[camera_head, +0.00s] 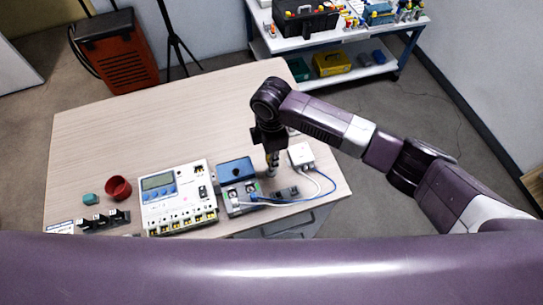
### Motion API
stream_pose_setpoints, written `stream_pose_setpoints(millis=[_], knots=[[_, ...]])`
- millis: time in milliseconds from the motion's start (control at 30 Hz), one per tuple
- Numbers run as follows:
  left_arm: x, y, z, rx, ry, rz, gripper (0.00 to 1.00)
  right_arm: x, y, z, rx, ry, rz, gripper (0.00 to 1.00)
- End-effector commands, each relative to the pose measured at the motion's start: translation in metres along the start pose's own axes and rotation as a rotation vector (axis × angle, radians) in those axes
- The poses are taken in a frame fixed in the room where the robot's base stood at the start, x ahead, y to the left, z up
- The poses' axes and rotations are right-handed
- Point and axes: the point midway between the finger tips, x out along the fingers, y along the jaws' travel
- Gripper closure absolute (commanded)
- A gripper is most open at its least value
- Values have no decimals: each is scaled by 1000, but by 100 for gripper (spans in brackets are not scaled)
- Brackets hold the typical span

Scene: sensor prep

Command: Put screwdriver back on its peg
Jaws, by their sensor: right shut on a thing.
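My right gripper (271,158) points down over the right part of the wooden table, between a blue-topped device and a white box. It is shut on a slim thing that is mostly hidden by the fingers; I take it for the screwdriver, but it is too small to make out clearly. I cannot tell if it touches the table. A black rack (104,221) with upright parts stands at the table's front left; I cannot tell whether it has the screwdriver's peg. My left gripper is not in view.
A white meter unit (178,198) and the blue-topped device (236,171) stand at the table's front. The white box (301,155) with cables is at the right. A red cup (118,188) and a teal block (90,199) are at the left. The table's back (170,115) is clear.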

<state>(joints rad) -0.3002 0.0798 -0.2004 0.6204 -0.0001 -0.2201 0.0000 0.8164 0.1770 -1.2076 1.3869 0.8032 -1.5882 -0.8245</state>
Motion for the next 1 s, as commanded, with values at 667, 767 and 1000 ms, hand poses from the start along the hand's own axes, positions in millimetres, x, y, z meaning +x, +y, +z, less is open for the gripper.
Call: stream_pose_setpoints(millis=[667,767,1000], knots=[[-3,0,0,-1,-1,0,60,4,0,0,0,0,0,100],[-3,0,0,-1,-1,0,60,4,0,0,0,0,0,100],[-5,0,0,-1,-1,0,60,5,0,0,1,0,0,100]])
